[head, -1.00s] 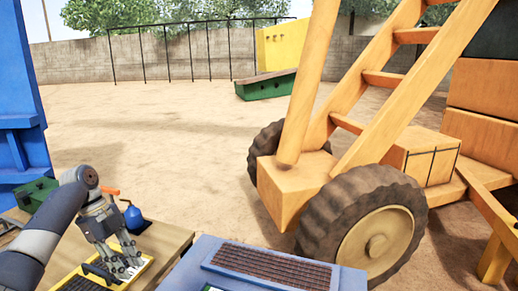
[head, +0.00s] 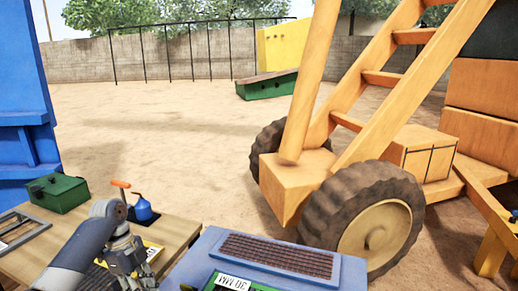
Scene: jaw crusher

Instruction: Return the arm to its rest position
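My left arm comes in from the lower left. Its gripper (head: 128,280) points down in front of the wooden table, near the bottom edge. It hides most of a yellow-framed piece (head: 153,252) on the table. The fingers are small and partly cut off by the frame edge, so I cannot tell whether they are open or shut. No held object is visible. My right arm and gripper are not in view.
A blue surface with a dark mesh panel (head: 275,255) and "30 MM" label (head: 234,283) is at right. A wheeled orange machine (head: 290,185) stands beyond.

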